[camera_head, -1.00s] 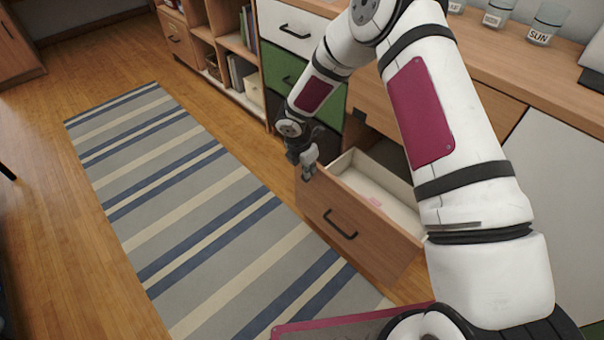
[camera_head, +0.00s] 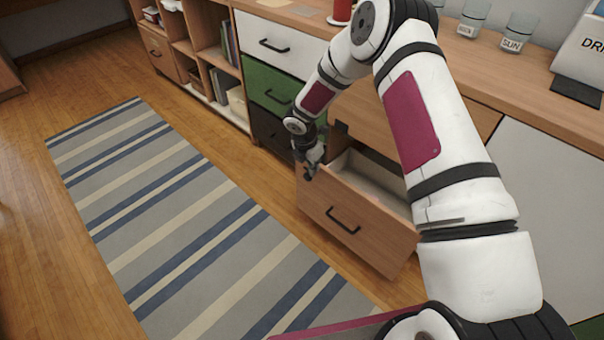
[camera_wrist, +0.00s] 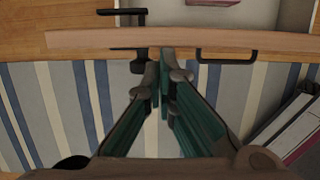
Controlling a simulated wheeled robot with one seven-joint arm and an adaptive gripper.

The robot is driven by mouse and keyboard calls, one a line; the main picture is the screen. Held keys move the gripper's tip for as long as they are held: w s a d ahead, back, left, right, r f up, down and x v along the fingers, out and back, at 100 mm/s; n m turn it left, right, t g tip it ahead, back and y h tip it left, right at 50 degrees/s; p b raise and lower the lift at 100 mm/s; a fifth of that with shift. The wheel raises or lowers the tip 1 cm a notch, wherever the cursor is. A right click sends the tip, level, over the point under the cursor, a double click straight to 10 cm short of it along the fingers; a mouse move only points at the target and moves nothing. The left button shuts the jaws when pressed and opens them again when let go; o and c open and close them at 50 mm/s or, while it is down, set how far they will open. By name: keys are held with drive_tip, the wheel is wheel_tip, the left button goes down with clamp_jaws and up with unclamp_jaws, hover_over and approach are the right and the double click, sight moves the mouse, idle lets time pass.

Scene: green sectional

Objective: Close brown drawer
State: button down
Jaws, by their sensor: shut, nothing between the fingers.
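The brown drawer (camera_head: 352,227) with a dark bar handle (camera_head: 343,220) stands partly open at the bottom of the cabinet, its pale inside showing. My gripper (camera_head: 311,172) is at the top left corner of the drawer front. In the wrist view my gripper (camera_wrist: 161,62) is shut with nothing between the fingers, and its fingertips are right by the top edge of the drawer front (camera_wrist: 260,40). I cannot tell whether they touch it. The handle also shows in the wrist view (camera_wrist: 228,60). My arm hides the right part of the drawer.
A white drawer (camera_head: 272,45), a green drawer (camera_head: 262,85) and a dark drawer (camera_head: 268,130) left of the brown one look closed. A striped rug (camera_head: 180,210) covers clear floor in front. Jars (camera_head: 518,32) and a red cup (camera_head: 342,10) stand on the counter.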

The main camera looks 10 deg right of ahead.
drive_tip(key=w+d+b, duration=0.1)
drive_tip(key=w+d, duration=0.6)
drive_tip(key=d, duration=0.3)
drive_tip(key=shift+w+d, duration=0.2)
drive_tip(key=shift+w, duration=0.15)
